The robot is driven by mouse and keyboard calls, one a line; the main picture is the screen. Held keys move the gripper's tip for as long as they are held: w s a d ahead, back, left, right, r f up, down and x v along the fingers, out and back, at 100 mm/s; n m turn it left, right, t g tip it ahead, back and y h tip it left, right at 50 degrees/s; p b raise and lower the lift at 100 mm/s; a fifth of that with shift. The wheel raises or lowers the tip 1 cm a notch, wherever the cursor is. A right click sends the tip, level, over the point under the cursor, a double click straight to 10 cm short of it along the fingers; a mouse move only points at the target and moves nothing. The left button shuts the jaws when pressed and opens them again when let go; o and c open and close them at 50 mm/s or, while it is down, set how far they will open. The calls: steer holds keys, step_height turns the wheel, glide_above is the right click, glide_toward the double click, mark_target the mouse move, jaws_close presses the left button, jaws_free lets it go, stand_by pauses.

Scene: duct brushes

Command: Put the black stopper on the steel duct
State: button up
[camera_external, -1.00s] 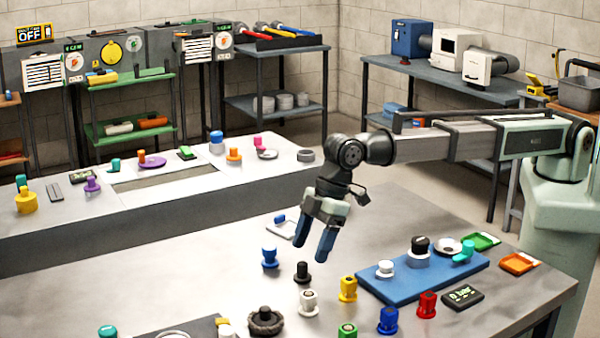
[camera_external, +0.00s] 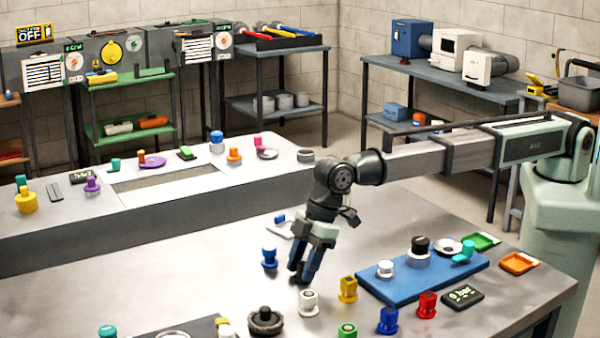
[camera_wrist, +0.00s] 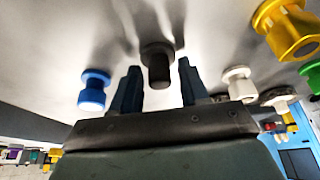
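The black stopper (camera_wrist: 157,65) stands upright on the table, between the two fingertips of my gripper (camera_wrist: 159,68) in the wrist view. Gaps show on both sides of it, so the fingers are open around it. In the external view my gripper (camera_external: 299,276) points down with its dark blue fingers low over the table, largely hiding the stopper. A grey metallic cylinder (camera_external: 418,259), which may be the steel duct, stands on the blue board (camera_external: 385,292). A black knob-like piece (camera_external: 420,243) sits on top of it.
A blue fitting (camera_external: 269,257) stands left of my gripper, with a white fitting (camera_external: 308,302) and a yellow one (camera_external: 348,289) close by at right. A dark handwheel (camera_external: 265,321) lies in front. A white piece (camera_external: 385,268) and a teal piece (camera_external: 463,252) stand on the board.

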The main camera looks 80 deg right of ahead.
steer(key=c, duration=0.7)
